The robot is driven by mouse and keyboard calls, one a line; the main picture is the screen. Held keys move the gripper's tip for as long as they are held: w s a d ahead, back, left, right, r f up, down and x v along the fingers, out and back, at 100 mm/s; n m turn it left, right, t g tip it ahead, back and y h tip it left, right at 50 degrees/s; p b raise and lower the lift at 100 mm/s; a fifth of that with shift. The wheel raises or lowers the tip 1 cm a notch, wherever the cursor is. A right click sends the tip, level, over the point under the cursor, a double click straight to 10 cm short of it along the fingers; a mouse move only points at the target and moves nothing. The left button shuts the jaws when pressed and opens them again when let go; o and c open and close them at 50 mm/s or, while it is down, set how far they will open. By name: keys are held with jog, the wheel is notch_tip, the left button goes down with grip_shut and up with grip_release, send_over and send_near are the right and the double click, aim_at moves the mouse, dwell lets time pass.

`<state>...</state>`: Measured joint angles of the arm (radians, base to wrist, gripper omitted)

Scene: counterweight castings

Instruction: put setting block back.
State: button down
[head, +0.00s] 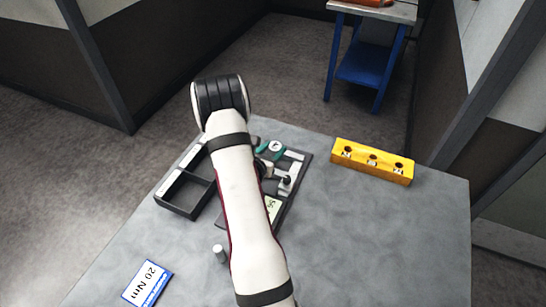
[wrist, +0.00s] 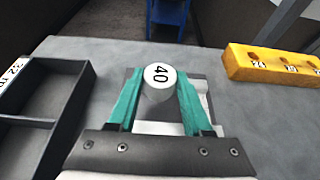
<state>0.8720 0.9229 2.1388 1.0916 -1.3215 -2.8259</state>
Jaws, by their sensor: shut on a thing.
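My gripper (wrist: 160,78) has teal fingers, shut on the sides of a white round block marked "40" (wrist: 160,91). The block's flat numbered top faces the wrist camera. In the head view my gripper (head: 270,150) is partly hidden behind my arm, over a dark fixture plate (head: 304,160) with pale metal parts. The same block (head: 276,146) shows there as a small pale disc. Its underside is hidden, so I cannot tell whether it touches anything below. A yellow block (head: 372,161) with three labelled holes lies to the right; it also shows in the wrist view (wrist: 272,66).
A black divided tray (head: 186,208) stands left of the fixture, its compartments empty where visible. A small grey cylinder (head: 220,252) and a "20 Nm" card (head: 147,284) are nearer the front. The table's right side is clear. A blue stand (head: 365,65) is beyond the table.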

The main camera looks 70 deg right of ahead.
jog(key=s+a+r, duration=0.1)
jog(key=s+r, duration=0.5)
jog(key=s, duration=0.5)
jog(key=w+d+r+n+t+y, duration=0.1)
jog(key=w+d+r+n+t, duration=0.25)
jog(key=d, duration=0.25)
jog(key=w+d+r+n+t+y, duration=0.1)
jog(key=w+d+r+n+t, duration=0.15)
jog(key=d+n+t, duration=0.2)
jog(key=s+f+n+t+y, duration=0.4)
jog(key=s+f+n+y, duration=0.1)
jog(key=s+f+y, duration=0.15)
send_over(291, 142)
jog(key=shift+n+t, duration=0.3)
jog(key=f, duration=0.6)
jog(key=shift+s+a+f, duration=0.1)
jog(key=shift+s+f, duration=0.15)
jog(key=shift+f, duration=0.1)
notch_tip(291, 142, down, 4)
jog(key=shift+w+f, duration=0.1)
jog(key=shift+w, duration=0.05)
jog(key=shift+f, duration=0.1)
